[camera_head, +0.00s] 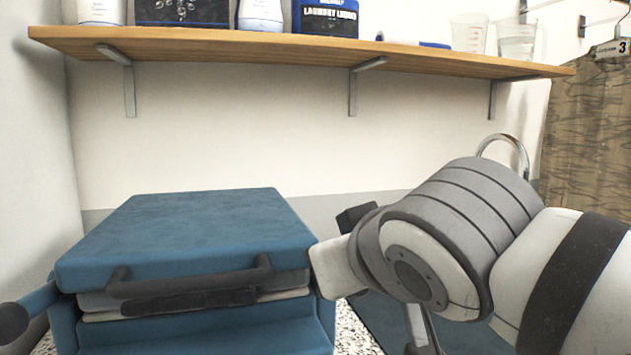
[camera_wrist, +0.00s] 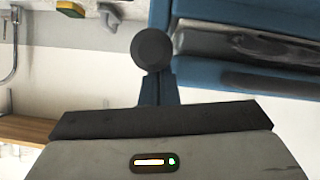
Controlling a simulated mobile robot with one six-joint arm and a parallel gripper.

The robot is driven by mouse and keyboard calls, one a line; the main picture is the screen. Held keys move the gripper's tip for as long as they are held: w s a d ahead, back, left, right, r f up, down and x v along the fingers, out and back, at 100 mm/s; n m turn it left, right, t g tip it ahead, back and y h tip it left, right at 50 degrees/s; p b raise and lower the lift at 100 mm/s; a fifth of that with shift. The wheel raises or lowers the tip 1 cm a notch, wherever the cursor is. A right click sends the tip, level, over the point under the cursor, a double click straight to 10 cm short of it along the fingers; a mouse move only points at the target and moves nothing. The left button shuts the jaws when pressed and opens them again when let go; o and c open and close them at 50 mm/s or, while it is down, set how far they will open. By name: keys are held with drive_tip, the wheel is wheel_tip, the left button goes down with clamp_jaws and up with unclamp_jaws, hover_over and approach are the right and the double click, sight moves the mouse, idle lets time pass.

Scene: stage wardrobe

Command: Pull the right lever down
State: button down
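The blue press (camera_head: 185,235) stands at left in the head view, its lid down over a grey layer, with a dark handle bar (camera_head: 190,280) in front. Its left lever, a blue arm with a black knob (camera_head: 14,318), sticks out at the far left. In the wrist view a round black knob (camera_wrist: 153,48) on a blue stem (camera_wrist: 158,88) is at the press's side; I take it as the right lever. In the head view my arm hides it. My gripper (camera_head: 340,255) is by the press's right side, its dark edge (camera_wrist: 160,118) close to the stem. Contact and finger opening cannot be told.
A wooden shelf (camera_head: 300,50) with bottles, boxes and clear cups runs above the press. A curved chrome tap (camera_head: 505,142) shows behind my arm. A yellow-green sponge (camera_wrist: 70,9) shows in the wrist view. A patterned garment (camera_head: 590,130) hangs at right.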

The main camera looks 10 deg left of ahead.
drive_tip(key=shift+f, duration=0.5)
drive_tip(key=shift+r+p, duration=0.2)
drive_tip(key=shift+p, duration=0.1)
drive_tip(key=r, duration=0.1)
drive_tip(key=r+p, duration=0.1)
drive_tip(key=r, duration=0.1)
drive_tip(key=r+p, duration=0.1)
drive_tip(key=r, duration=0.1)
drive_tip(key=shift+w+a, duration=0.15)
drive_tip(key=shift+a, duration=0.25)
drive_tip(key=f+p+v, duration=0.1)
drive_tip(key=v, duration=0.8)
drive_tip(key=shift+s+r, duration=0.15)
drive_tip(key=shift+s, duration=0.45)
drive_tip(key=shift+d+r, duration=0.1)
